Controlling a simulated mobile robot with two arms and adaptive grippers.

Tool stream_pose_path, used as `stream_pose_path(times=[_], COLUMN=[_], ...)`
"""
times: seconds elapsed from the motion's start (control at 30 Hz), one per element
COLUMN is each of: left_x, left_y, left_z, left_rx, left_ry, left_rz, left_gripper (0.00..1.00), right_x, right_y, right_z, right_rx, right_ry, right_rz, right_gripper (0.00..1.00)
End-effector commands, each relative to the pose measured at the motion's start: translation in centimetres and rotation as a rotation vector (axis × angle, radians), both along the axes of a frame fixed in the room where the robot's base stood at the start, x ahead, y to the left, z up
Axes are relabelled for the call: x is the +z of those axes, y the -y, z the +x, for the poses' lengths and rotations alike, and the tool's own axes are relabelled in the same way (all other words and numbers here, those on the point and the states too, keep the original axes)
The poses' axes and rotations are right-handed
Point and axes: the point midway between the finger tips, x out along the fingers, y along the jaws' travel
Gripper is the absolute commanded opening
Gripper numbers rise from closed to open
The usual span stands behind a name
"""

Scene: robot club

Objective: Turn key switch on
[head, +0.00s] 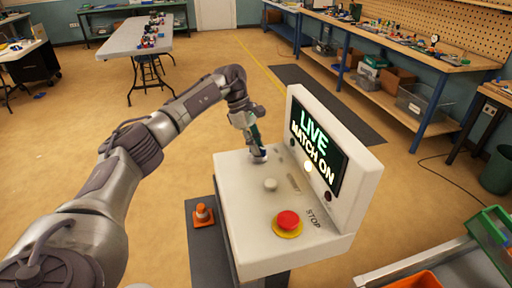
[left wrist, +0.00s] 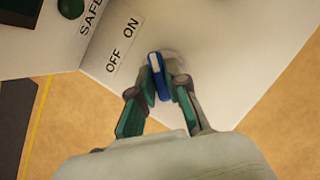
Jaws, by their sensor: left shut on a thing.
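The key switch (left wrist: 161,84) has a blue handle with a pale stripe and shows in the left wrist view. It sits on the white console (head: 233,190), beside a label (left wrist: 122,44) reading OFF and ON. My left gripper (head: 259,153) is at the console's far left corner, its fingers shut on the blue handle from both sides. In the left wrist view the fingers (left wrist: 160,88) flank the handle. In the head view the gripper mostly hides the switch. The console's screen (head: 317,143) reads LIVE MATCH ON. My right gripper is not in view.
A red stop button (head: 288,220) on a yellow ring and a pale knob (head: 270,184) stand on the console. A workbench (head: 400,50) lines the back right. Open floor lies behind the console.

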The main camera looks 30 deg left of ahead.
Motion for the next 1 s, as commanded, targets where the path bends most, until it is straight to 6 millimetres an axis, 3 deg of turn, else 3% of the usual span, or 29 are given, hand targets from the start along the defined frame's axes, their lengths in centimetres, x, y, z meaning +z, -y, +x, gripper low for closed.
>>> stream_pose_path(times=[0.67,0.7,0.83,1.0], left_x=[0.05,0.05,0.04,0.01], left_y=[0.04,0.03,0.03,0.01], left_z=[0.08,0.07,0.06,0.05], left_rx=[-0.065,-0.065,-0.064,-0.062], left_ry=[0.003,0.003,0.002,0.001], left_rz=[0.0,0.0,0.0,0.0], left_gripper=[0.0,0.18,0.4,0.4], right_x=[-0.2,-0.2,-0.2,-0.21], right_y=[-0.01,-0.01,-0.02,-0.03], right_z=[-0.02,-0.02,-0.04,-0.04], right_rx=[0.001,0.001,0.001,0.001], right_ry=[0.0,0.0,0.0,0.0], right_rz=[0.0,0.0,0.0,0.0], right_gripper=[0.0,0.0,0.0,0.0])
